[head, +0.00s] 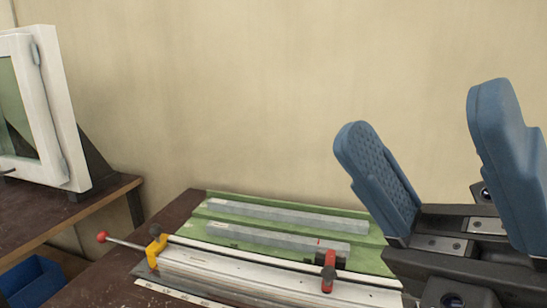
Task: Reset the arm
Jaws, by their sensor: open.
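My gripper (437,160) is large and close to the camera at the right of the head view. Its two blue padded fingers point up and stand wide apart with nothing between them. It is in front of the pale wall, and in the picture it covers the right end of the bench. The rest of my arm is mostly out of view.
A dark bench (112,262) holds a green mat (225,194) with two grey metal profiles (290,215) (275,239). In front lies a rail clamp (230,268) with yellow and red fittings. A white window frame (60,110) stands left; a blue bin (32,280) is below.

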